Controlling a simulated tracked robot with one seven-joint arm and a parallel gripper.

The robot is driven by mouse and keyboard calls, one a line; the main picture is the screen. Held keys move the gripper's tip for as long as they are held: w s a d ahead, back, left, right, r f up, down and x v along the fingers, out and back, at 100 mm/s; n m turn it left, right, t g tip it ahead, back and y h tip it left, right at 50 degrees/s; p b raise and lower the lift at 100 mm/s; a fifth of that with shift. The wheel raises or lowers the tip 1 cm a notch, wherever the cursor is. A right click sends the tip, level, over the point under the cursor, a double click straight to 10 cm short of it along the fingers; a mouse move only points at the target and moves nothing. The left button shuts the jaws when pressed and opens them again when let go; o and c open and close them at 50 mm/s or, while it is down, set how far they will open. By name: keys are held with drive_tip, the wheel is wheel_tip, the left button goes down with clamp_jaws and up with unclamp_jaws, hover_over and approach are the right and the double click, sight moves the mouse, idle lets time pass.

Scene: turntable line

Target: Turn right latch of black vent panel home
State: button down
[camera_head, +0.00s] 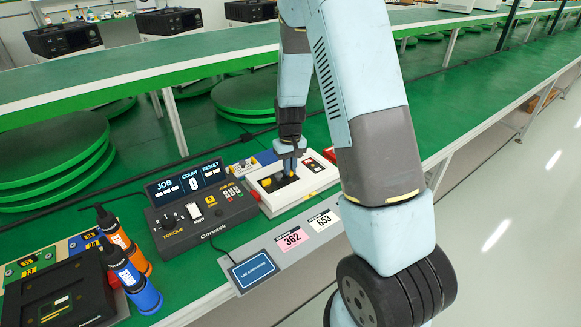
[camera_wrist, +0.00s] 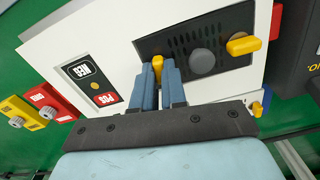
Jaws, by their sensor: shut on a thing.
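The black vent panel (camera_wrist: 205,45) is set in a white housing. It has slots, a grey round knob (camera_wrist: 202,62) and a yellow latch near each end. My gripper (camera_wrist: 159,82) is shut on the right latch (camera_wrist: 157,64), at the panel end nearer the red and black labels. Only part of that latch shows between the blue fingers; it seems to lie across the panel's length. The other yellow latch (camera_wrist: 243,44) lies roughly along the panel. In the head view my gripper (camera_head: 289,172) is down on the panel (camera_head: 280,184), partly hiding it.
Orange and blue bottles (camera_head: 140,290) stand at front left. Cards 362 and 653 lie on the grey front strip (camera_head: 270,250). Red and yellow blocks (camera_wrist: 45,105) show beside the housing.

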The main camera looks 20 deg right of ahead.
drive_tip(key=m, duration=1.2)
drive_tip(key=shift+a+r+m, duration=0.1)
drive_tip(key=shift+m, duration=1.6)
drive_tip(key=shift+w, duration=0.1)
drive_tip(key=c, duration=1.2)
unclamp_jaws()
drive_tip(key=shift+o, duration=0.2)
wheel_tip(320, 180, up, 14)
drive_tip(key=shift+f, duration=0.2)
drive_tip(key=shift+r, duration=0.1)
